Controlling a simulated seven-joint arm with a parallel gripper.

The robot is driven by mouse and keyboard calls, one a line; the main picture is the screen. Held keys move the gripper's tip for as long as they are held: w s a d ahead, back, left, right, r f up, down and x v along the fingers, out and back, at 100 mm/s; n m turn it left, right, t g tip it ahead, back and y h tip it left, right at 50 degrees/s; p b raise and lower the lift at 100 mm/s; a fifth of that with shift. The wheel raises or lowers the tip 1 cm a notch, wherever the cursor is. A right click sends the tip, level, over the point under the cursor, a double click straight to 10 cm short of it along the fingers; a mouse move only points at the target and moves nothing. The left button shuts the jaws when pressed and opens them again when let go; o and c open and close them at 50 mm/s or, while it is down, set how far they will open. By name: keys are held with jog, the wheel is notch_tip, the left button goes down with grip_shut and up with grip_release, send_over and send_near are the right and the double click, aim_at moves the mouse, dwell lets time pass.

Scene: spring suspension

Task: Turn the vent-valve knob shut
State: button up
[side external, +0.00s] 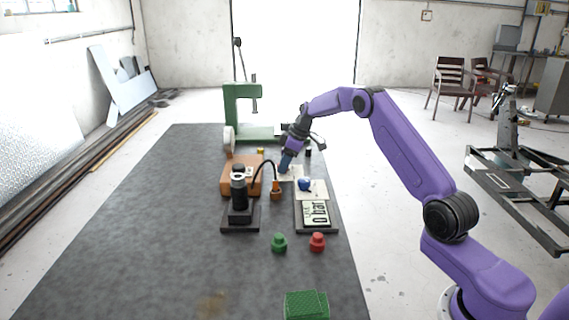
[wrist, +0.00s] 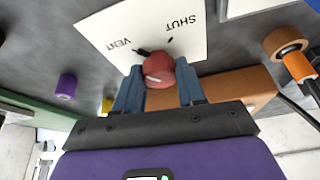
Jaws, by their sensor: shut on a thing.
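The vent-valve knob (wrist: 160,70) is red and round, on a white plate (wrist: 110,30) printed VENT and SHUT. A black mark shows beside the knob on the VENT side, and a smaller one lies by SHUT. A pale line shows on the knob. My gripper (wrist: 158,82) has its two blue fingers on either side of the knob and is shut on it. In the side view my gripper (side external: 285,168) reaches down onto the pale plate (side external: 292,172), and its fingers hide the knob.
A black cylinder unit (side external: 239,205), a brown box (side external: 243,172) and a cabled orange part (side external: 276,190) are left. A green frame (side external: 235,108) stands behind. The table's left side is clear.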

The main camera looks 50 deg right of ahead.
jog(key=m, duration=0.2)
jog(key=m+h, duration=0.1)
jog(key=m, duration=0.1)
jog(key=shift+s+a+t+h, duration=0.1)
jog(key=shift+t+h, duration=0.2)
jog(key=m+h, duration=0.1)
jog(key=m, duration=0.3)
jog(key=shift+a, duration=0.1)
jog(key=m+h, duration=0.1)
jog(key=m, duration=0.2)
jog(key=shift+a+m+h, duration=0.1)
jog(key=shift+m+h, duration=0.2)
jog(key=shift+m+g+h, duration=0.5)
jog(key=shift+m+h, duration=0.2)
jog(key=shift+m, duration=1.5)
jog(key=shift+a, duration=0.1)
jog(key=o, duration=1.1)
jog(key=shift+c, duration=0.2)
